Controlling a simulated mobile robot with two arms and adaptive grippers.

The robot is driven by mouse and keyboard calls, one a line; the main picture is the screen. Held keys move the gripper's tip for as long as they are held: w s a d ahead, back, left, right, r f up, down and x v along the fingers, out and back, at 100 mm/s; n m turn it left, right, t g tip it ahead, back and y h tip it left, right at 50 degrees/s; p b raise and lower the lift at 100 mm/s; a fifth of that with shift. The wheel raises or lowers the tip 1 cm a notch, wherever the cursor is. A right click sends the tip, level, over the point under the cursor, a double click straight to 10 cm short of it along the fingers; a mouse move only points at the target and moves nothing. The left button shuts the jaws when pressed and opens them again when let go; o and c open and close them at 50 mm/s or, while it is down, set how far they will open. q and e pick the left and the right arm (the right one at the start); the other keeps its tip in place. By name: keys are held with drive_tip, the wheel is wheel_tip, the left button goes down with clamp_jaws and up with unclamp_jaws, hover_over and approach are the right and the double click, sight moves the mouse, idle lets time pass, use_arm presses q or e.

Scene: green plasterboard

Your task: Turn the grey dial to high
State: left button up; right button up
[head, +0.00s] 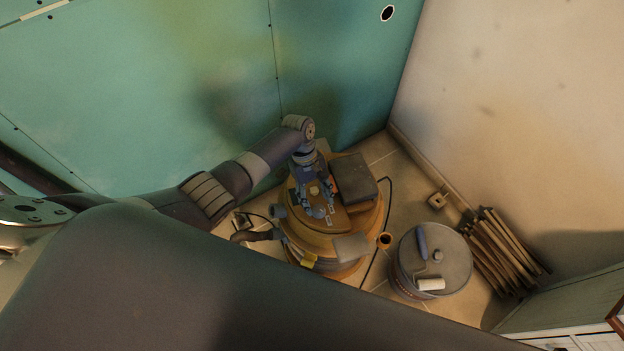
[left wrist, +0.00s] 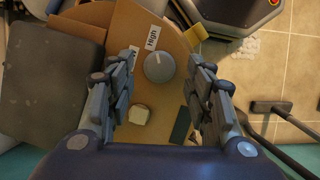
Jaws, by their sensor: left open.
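The grey dial (left wrist: 159,67) sits on the tan top panel (left wrist: 160,105) of a round, orange-brown machine (head: 345,262). A white "High" label (left wrist: 152,38) lies just beyond the dial, with a second, partly hidden label (left wrist: 133,53) at its left. I cannot make out clearly where the dial points. My left gripper (left wrist: 163,72) is open, with one finger on each side of the dial and gaps between them and it. In the head view my left gripper (head: 319,203) is over the machine's top and hides the dial. My right gripper is in neither view.
A dark box-like part (head: 354,178) rises on the machine beside the gripper. A pale button (left wrist: 139,114) and a dark green piece (left wrist: 180,124) share the panel. A lidded bucket (head: 436,258) and stacked slats (head: 500,252) stand right; green plasterboard (head: 180,90) stands behind.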

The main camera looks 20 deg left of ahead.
use_arm(q)
drive_tip(key=v, duration=0.9)
drive_tip(key=shift+s, duration=0.1)
